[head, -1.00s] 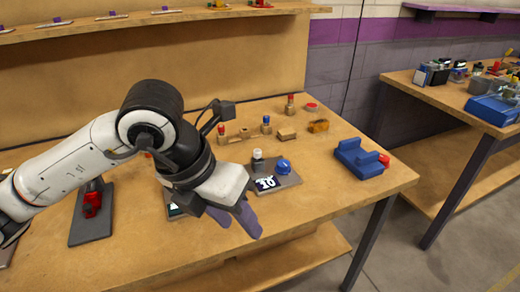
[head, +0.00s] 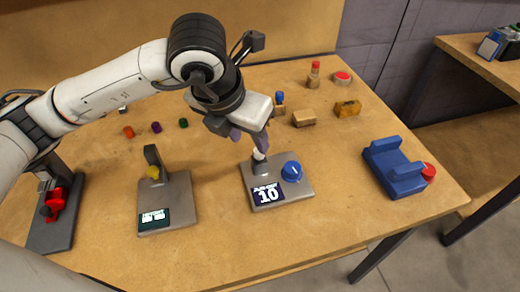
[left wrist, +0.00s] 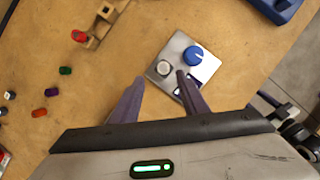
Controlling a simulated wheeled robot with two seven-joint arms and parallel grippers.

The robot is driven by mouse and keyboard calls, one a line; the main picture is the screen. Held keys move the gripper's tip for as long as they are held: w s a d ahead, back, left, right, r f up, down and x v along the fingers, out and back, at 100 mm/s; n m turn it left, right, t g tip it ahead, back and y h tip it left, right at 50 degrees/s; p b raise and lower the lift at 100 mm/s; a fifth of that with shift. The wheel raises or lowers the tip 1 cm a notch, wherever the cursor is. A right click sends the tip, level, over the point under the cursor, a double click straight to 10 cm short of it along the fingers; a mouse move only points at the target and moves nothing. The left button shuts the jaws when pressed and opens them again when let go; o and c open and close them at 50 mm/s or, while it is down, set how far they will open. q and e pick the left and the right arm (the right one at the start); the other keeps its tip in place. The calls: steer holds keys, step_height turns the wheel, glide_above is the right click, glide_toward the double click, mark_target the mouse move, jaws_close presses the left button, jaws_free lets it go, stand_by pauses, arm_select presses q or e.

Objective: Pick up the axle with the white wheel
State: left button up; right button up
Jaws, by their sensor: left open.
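My left gripper (head: 248,140) is open just above and beside the white piece. In the left wrist view the white top (left wrist: 164,68) shows near and between the open fingertips (left wrist: 160,77), with the blue knob (left wrist: 193,55) just beyond. I cannot tell whether the fingers touch it. My right gripper is not in view.
A blue cradle (head: 394,167) with a red part stands to the right. Another grey plate (head: 180,205) with a dark upright stands to the left. Small orange (head: 128,132), purple and green pieces lie behind it.

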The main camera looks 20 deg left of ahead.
arm_select(q)
steer(key=x, duration=0.3)
steer(key=d+x, duration=0.1)
steer(key=x, duration=0.1)
steer(key=shift+p, duration=0.4)
steer(key=shift+w+f, duration=0.15)
steer(key=shift+f, duration=0.1)
jaws_close()
step_height(320, 180, up, 10)
step_height(320, 180, up, 5)
steer(key=p, duration=0.2)
glide_above(257, 153)
stand_by(0.7)
